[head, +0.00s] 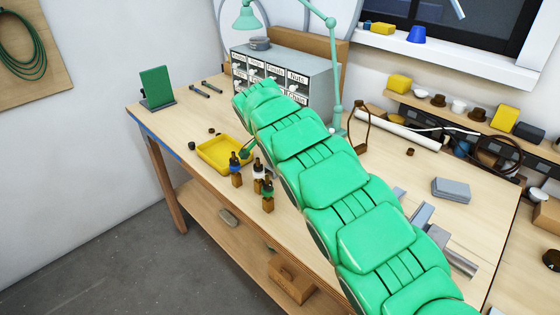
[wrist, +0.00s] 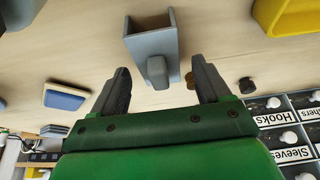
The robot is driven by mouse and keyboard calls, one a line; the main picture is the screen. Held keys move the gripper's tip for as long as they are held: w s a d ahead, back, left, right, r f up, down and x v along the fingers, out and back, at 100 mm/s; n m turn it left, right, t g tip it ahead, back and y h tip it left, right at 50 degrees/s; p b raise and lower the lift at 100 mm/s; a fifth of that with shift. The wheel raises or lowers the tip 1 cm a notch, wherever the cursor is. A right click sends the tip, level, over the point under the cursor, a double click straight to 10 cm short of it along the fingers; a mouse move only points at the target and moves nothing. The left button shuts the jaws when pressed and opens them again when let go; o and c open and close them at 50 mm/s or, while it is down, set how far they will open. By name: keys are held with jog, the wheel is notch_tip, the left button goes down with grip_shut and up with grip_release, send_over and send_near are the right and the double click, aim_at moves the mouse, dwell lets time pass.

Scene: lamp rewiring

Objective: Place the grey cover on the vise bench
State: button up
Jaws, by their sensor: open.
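A grey piece with a U-shaped channel and a rounded tab, which looks like the grey cover (wrist: 168,40), lies on the wooden bench top in the wrist view. My gripper (wrist: 160,75) is open, its two dark fingers on either side of the tab's line. The piece is just beyond the fingertips, and I see no contact. In the head view my arm hides this piece, and the fingers cannot be made out. A grey metal vise (head: 424,214) shows partly behind my arm at the right of the bench (head: 480,225).
A yellow tray (head: 222,155) and several small bottles stand left of my arm. A labelled drawer cabinet (head: 318,85) and a green lamp (head: 333,60) are behind it. A grey block (head: 451,189) lies at the right. A blue-topped pad (wrist: 67,97) lies on the bench.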

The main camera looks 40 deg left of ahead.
aim_at(270, 168)
jog(key=v, duration=1)
jog(key=shift+r, duration=0.25)
jog(key=shift+s, duration=0.1)
